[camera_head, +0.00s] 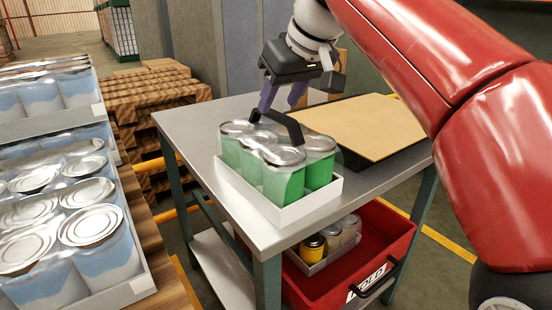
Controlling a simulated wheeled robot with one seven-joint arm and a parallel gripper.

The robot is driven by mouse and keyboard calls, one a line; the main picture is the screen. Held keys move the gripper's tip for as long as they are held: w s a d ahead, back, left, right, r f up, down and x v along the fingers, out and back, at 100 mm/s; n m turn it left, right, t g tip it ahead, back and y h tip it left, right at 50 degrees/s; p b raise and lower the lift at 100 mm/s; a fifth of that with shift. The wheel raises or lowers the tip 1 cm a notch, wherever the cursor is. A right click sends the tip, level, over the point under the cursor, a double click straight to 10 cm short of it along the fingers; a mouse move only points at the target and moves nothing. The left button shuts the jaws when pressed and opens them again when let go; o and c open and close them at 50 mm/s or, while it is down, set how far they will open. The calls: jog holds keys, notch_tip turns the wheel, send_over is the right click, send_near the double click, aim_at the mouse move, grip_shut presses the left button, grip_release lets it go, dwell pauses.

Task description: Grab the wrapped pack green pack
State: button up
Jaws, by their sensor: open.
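The wrapped green pack (264,182) stands on the near left part of the grey table. It holds several green cans with silver lids under clear wrap, in a white tray (306,207). My gripper (272,122) is above and at the far side of the pack, pointing down. Its purple fingers end in dark tips and are spread apart, with one tip near the far left can and the other over the far right lids. Whether the tips touch the wrap cannot be told.
A tan board on a black tray (370,124) lies right of the pack. A red bin (376,240) with several cans sits on the shelf below. Wrapped blue-white can packs (52,222) stand on a pallet at left. The grey table's (184,138) left strip is clear. Wooden pallets (152,95) are stacked behind.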

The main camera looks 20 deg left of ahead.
aim_at(275, 113)
jog(key=x, duration=0.5)
jog(key=shift+d+f+b, duration=0.1)
jog(key=shift+f+b, duration=0.15)
jog(key=shift+b, duration=0.1)
jog(key=shift+c, duration=0.3)
grip_shut()
dwell(0.6)
jog(key=shift+w+r, duration=0.1)
jog(key=shift+r, duration=0.05)
